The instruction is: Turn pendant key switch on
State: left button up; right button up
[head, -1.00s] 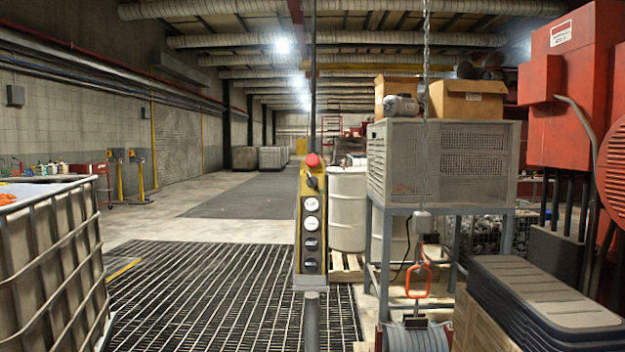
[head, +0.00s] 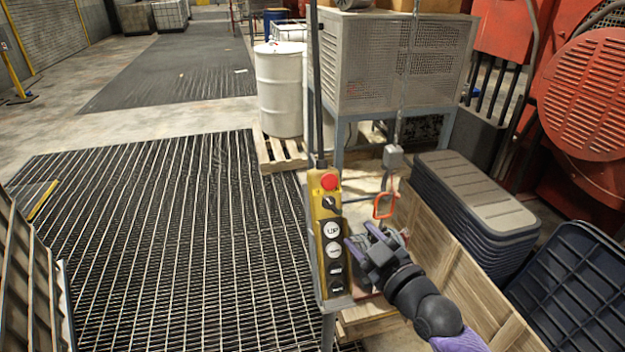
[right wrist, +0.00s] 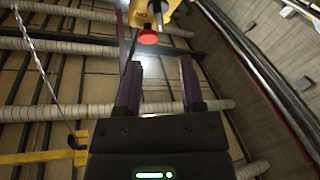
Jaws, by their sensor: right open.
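The yellow pendant (head: 326,238) hangs upright in the middle of the head view, with a red mushroom button (head: 329,181) at its top. Below the button is a dark rotary switch (head: 329,203), which looks like the key switch; its setting is too small to read. Under it are several round buttons, the top one marked UP. My right gripper (head: 362,239) is open and empty, just right of the pendant's lower half and below the switch. In the right wrist view the open fingers (right wrist: 158,75) point up toward the red button (right wrist: 147,37). My left gripper is not in view.
A chain with an orange hook (head: 384,205) hangs right of the pendant, close behind my right gripper. Stacked dark lids (head: 475,190) and a wooden crate (head: 450,255) stand at the right. A white drum (head: 279,90) stands behind. The floor grating (head: 160,230) at left is clear.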

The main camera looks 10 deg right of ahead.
aim_at(333, 207)
jog(key=b+x, duration=0.1)
jog(key=x, duration=0.7)
jog(key=shift+w+f, duration=0.15)
jog(key=shift+w, duration=0.2)
grip_shut()
